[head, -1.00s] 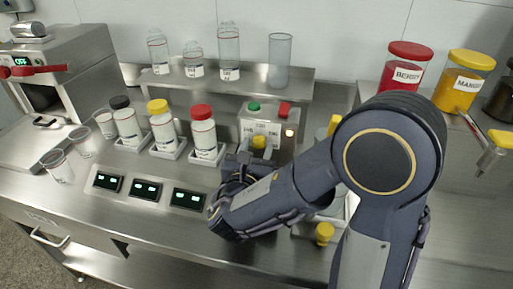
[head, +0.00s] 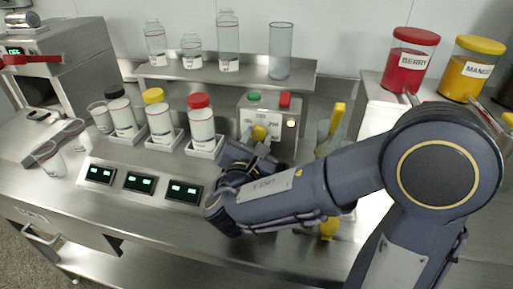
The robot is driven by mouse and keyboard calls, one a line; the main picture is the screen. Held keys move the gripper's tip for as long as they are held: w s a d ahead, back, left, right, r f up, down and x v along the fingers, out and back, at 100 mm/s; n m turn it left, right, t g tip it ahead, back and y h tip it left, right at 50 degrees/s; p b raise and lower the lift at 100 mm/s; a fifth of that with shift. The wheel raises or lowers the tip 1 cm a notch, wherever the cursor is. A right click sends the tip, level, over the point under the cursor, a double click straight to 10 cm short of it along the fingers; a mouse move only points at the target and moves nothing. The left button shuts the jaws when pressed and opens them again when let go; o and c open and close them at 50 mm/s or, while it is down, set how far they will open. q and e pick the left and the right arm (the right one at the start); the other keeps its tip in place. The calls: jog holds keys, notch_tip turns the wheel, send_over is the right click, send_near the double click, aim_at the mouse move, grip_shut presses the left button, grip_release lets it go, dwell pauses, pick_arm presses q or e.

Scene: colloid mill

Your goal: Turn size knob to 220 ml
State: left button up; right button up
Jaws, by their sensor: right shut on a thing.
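The size knob (head: 260,133) is yellow and sits on the front of a metal control box (head: 245,121), below a green button (head: 254,97) and a red button (head: 285,99). My right gripper (head: 255,146) reaches up to the knob from below and is shut on it. The fingers partly hide the knob's lower side. The markings around the knob are too small and too covered to read, so its setting cannot be told. My left gripper is not in view.
Bottles with black, yellow and red caps (head: 201,125) stand left of the box, behind several small displays (head: 140,183). A shelf (head: 212,74) above holds clear containers. Red and yellow jars (head: 408,62) stand at the right. Clear cups (head: 49,160) stand at the left.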

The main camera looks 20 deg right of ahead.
jog(key=m+b, duration=0.1)
jog(key=b, duration=0.1)
jog(key=m+b, duration=0.4)
jog(key=shift+f, duration=0.3)
jog(key=shift+r+m+b, duration=0.2)
jog(key=shift+m+b, duration=1.2)
jog(key=shift+b, duration=0.15)
jog(key=o, duration=1)
jog(key=shift+r, duration=0.1)
